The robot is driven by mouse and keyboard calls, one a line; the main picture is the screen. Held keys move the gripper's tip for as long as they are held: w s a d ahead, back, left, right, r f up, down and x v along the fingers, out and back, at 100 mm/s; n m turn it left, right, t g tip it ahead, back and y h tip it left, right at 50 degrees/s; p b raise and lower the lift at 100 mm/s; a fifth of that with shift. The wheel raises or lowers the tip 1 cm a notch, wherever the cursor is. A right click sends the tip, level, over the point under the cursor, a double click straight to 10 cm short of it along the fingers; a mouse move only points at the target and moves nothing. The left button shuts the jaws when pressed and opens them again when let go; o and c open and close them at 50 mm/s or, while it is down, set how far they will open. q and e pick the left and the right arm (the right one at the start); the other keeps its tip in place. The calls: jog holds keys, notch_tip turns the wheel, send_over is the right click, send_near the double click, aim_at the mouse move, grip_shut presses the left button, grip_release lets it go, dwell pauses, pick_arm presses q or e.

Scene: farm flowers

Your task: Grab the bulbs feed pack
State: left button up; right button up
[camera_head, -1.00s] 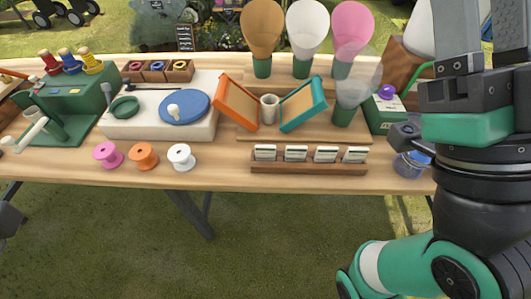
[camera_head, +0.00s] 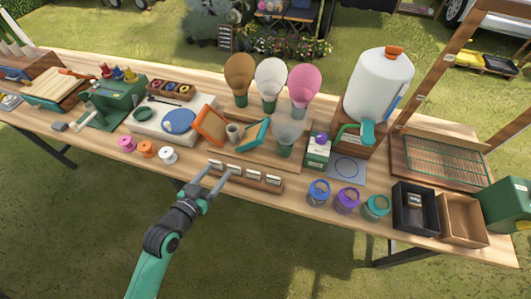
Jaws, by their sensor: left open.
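Several small white packs stand in a row in a long wooden rack (camera_head: 262,187) near the front edge of the table. Their labels are too small to read, so I cannot tell which is the bulbs feed pack. They include a leftmost pack (camera_head: 216,164), two middle ones (camera_head: 233,168) and a rightmost pack (camera_head: 267,179). My left gripper (camera_head: 216,172) is open, with its two fingers apart at the left end of the rack, near the leftmost packs. I cannot tell whether they touch. My right gripper is out of view.
Pink, orange and white spools (camera_head: 146,148) lie left of the rack. Lidded jars (camera_head: 346,200) and a black box (camera_head: 415,208) stand to its right. Behind it are an orange frame (camera_head: 209,127), a teal frame (camera_head: 252,135) and several funnels (camera_head: 270,76).

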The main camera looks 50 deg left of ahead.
aim_at(214, 164)
pick_arm(q)
jog(key=shift+s+a+n+g+p, duration=0.7)
jog(key=shift+s+a+g+p, duration=0.25)
jog(key=shift+s, duration=1.7)
jog(key=shift+y, duration=0.3)
jog(key=b+x, duration=0.1)
jog(key=x, duration=0.5)
jog(key=shift+w+d+f+b, duration=0.1)
jog(key=shift+d+f+b, duration=0.1)
jog(key=shift+b, duration=0.1)
jog(key=b+x, duration=0.1)
jog(key=x, duration=0.1)
jog(key=b+x, duration=0.1)
jog(key=x, duration=0.2)
jog(key=shift+d+f, duration=0.1)
jog(key=shift+f, duration=0.3)
jog(key=c, duration=1)
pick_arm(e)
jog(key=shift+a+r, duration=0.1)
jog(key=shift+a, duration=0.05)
pick_arm(q)
jog(key=shift+o, duration=0.2)
